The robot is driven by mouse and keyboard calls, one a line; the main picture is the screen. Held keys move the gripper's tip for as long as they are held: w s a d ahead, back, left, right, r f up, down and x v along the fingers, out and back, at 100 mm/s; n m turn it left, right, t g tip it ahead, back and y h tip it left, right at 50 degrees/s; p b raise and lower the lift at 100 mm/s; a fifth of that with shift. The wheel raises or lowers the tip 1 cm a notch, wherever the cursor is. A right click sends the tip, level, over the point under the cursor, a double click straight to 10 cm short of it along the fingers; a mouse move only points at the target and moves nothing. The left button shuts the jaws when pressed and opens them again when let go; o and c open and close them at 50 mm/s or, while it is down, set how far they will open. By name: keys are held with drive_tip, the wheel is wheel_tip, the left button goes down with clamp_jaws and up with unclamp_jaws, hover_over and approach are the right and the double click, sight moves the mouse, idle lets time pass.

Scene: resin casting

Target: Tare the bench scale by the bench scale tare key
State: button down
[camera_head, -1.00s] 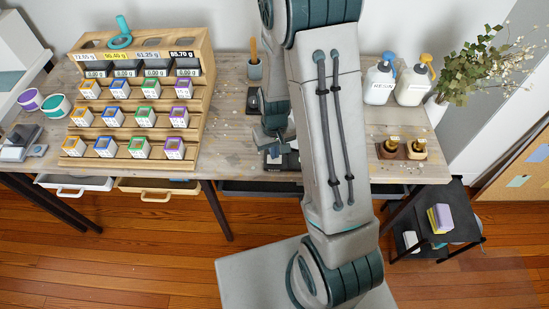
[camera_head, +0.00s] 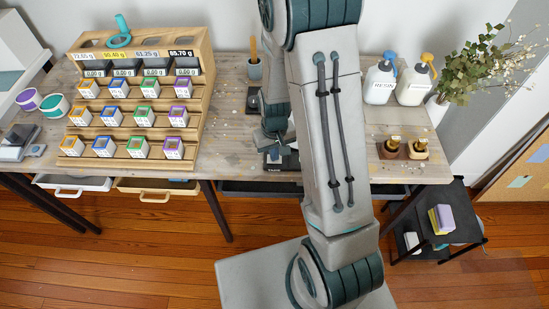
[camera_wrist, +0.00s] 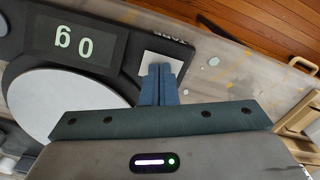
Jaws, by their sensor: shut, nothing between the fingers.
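The bench scale (camera_wrist: 122,62) is a dark body with a round pale pan (camera_wrist: 72,105). Its lit display (camera_wrist: 75,45) appears upside down and reads 0 g. The tare key (camera_wrist: 150,57) is a pale square beside the display, with a printed label next to it. My gripper (camera_wrist: 160,70) is shut and empty, its fingertips over the key and hiding part of it. I cannot tell whether they touch it. In the head view the scale (camera_head: 272,167) is partly hidden by my arm, and my gripper (camera_head: 280,150) is just above it.
A wooden rack (camera_head: 205,100) with several small labelled boxes stands to the left on the bench. A cup (camera_head: 255,70) is behind the scale. Bare bench lies between rack and scale.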

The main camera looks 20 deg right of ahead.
drive_tip(key=shift+r+p, duration=1.55)
drive_tip(key=shift+r, duration=0.85)
drive_tip(key=shift+r, duration=0.35)
drive_tip(key=s+r+t, duration=0.1)
drive_tip(key=s+r, duration=0.6)
drive_tip(key=r, duration=0.4)
drive_tip(key=s+r+m+t, duration=0.1)
drive_tip(key=s+r+t, duration=0.1)
drive_tip(key=s+r, duration=0.5)
drive_tip(key=v, duration=0.3)
drive_tip(key=shift+w+r, duration=0.2)
drive_tip(key=shift+r, duration=0.2)
